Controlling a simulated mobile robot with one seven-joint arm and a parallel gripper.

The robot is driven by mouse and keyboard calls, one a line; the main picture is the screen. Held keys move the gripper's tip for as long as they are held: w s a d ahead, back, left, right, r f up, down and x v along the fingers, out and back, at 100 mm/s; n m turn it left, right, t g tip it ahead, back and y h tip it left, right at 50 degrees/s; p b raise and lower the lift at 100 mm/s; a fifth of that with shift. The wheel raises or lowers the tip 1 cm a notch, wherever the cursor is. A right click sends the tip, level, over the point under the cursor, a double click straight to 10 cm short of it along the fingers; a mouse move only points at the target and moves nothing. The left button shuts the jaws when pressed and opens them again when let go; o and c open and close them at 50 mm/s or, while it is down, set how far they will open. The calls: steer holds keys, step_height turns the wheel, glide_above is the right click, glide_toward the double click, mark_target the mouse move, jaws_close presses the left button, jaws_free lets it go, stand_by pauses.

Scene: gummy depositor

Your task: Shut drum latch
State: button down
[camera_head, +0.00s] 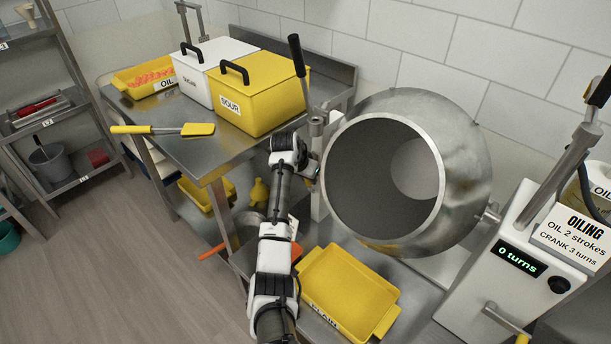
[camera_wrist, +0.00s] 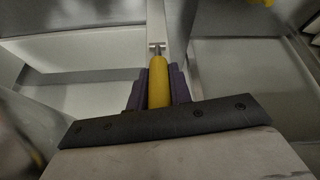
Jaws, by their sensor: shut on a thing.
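A round steel drum (camera_head: 467,150) sits at the centre right with its wide mouth facing the front left. A tall lever with a black grip (camera_head: 297,56) rises from the post left of the drum. My gripper (camera_wrist: 158,82) is shut on a yellow handle (camera_wrist: 158,88) with a thin metal stem and a small crosspiece at its far end. I take this handle for the drum latch. In the head view my arm reaches up to the post beside the drum's left rim, and it hides the handle and my fingertips.
A yellow PLAIN tray (camera_head: 348,290) lies below the drum. A white crank unit (camera_head: 505,265), its display reading "0 turns", stands at right. A steel table (camera_head: 190,150) at left holds a yellow SOUR bin (camera_head: 270,105), a white SUGAR bin (camera_head: 197,85) and a yellow spatula (camera_head: 165,130).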

steer(key=shift+w+d, duration=0.1)
steer(key=shift+w, duration=0.05)
stand_by(0.4)
steer(key=c, duration=1.3)
jaws_free()
steer(key=b+v, duration=0.2)
steer(key=v, duration=1.2)
steer(key=shift+w+d, duration=0.2)
